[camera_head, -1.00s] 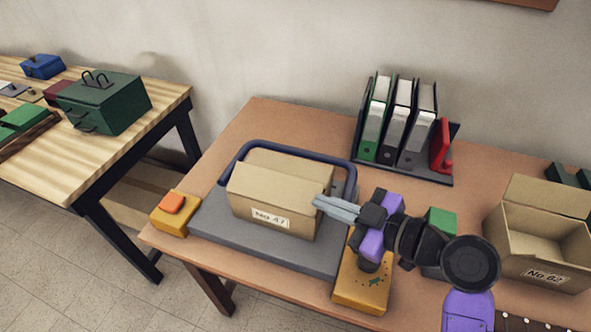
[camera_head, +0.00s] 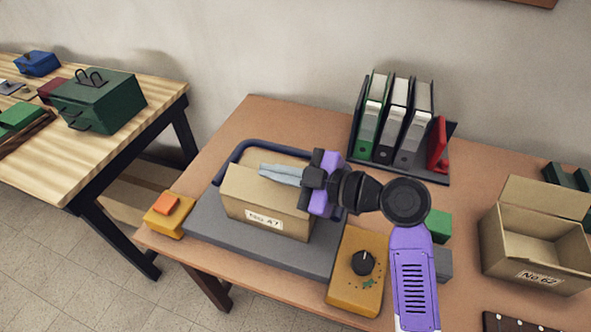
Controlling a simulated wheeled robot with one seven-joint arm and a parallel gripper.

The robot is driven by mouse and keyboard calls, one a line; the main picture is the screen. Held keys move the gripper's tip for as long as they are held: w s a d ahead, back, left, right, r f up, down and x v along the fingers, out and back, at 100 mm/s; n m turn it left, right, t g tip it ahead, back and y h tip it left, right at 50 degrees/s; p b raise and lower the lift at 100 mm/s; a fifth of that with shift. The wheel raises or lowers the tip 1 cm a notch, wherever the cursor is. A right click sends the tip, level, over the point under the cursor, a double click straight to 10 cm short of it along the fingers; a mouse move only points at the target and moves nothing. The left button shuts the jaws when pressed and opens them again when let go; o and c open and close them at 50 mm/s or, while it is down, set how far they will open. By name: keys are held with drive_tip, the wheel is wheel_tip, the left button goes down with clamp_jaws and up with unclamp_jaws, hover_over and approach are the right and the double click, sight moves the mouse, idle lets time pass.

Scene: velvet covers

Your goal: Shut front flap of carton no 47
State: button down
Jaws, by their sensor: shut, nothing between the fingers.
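Carton no 47 (camera_head: 268,209) is a tan box with a white label on its near side. It stands on a grey platform (camera_head: 210,222) on the brown table. My gripper (camera_head: 264,172) is shut and empty. Its grey fingers point left over the carton's top, just behind the near panel's top edge. Contact cannot be made out. My gripper hides the carton's right end and part of its top.
A dark blue rail (camera_head: 231,160) curves around the back of the platform. A yellow box with a black knob (camera_head: 363,263) is at right, a yellow block with an orange button (camera_head: 166,205) at left. Binders (camera_head: 396,125) stand behind. Open carton no 62 (camera_head: 535,255) is at right.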

sight(267, 190)
drive_tip(key=shift+w+d+f, duration=0.15)
drive_tip(key=shift+w+f, duration=0.1)
drive_tip(key=shift+f, duration=0.3)
drive_tip(key=shift+w+d+f, duration=0.2)
drive_tip(key=shift+w+f, duration=0.1)
drive_tip(key=shift+f, duration=0.25)
drive_tip(key=shift+w+d+f, duration=0.15)
drive_tip(key=shift+w+f, duration=0.1)
drive_tip(key=shift+f, duration=0.3)
drive_tip(key=shift+w+d+f+m+g+b, duration=0.2)
drive_tip(key=shift+w+f+m+b, duration=0.15)
drive_tip(key=shift+f+m+b, duration=0.2)
drive_tip(key=shift+w+d+f+m+g+b, duration=0.1)
drive_tip(key=shift+w+f+m+g+b, duration=0.2)
drive_tip(key=shift+m+b, duration=0.35)
drive_tip(key=shift+w+f+b, duration=0.2)
drive_tip(key=shift+f+b, duration=0.15)
drive_tip(key=shift+b, duration=0.55)
drive_tip(key=shift+r, duration=0.1)
